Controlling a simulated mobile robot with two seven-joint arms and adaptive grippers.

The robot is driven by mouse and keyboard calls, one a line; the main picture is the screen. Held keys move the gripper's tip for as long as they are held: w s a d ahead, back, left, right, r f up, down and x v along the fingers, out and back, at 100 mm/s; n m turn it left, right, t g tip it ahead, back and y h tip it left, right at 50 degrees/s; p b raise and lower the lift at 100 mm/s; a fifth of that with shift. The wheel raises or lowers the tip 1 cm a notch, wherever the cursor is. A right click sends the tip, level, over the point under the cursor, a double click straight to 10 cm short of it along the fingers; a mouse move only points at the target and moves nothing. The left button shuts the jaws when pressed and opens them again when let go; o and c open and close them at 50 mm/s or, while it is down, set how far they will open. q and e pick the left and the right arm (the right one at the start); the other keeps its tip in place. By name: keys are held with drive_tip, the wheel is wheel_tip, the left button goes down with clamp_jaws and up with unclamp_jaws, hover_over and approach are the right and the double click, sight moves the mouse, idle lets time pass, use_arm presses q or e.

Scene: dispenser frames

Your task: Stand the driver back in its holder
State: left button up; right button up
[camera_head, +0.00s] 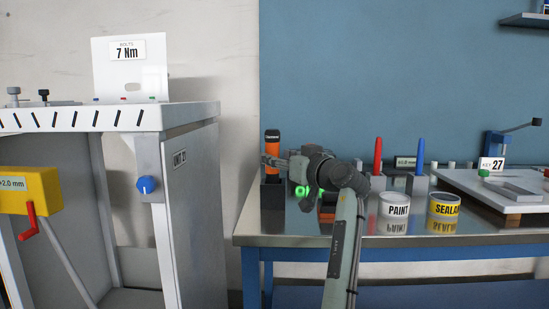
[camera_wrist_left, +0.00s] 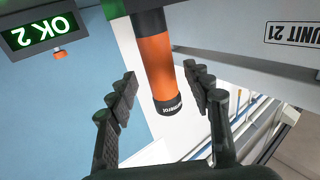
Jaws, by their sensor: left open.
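The driver (camera_head: 272,148), an orange cylinder with a black end cap, stands upright in a dark block-like holder (camera_head: 272,191) near the left end of the bench. In the left wrist view the driver (camera_wrist_left: 156,62) runs down between the two fingers. My left gripper (camera_head: 270,160) is at the driver's upper part. Its fingers in the left wrist view (camera_wrist_left: 160,78) are spread to either side, with gaps visible beside the driver. The driver's lower end is hidden. My right gripper is not in view.
A display reading "OK 2" (camera_wrist_left: 44,32) is near the driver. Paint (camera_head: 397,212) and sealant (camera_head: 445,211) cans stand to the right, with red (camera_head: 378,155) and blue (camera_head: 420,157) upright tools behind. A grey cabinet (camera_head: 190,210) stands left of the bench.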

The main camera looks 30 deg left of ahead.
use_arm(q)
drive_tip(key=b+v, duration=0.1)
drive_tip(key=v, duration=0.8)
drive_tip(key=shift+d, duration=0.15)
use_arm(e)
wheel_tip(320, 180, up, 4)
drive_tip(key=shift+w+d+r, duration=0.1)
use_arm(q)
drive_tip(key=shift+s, duration=0.1)
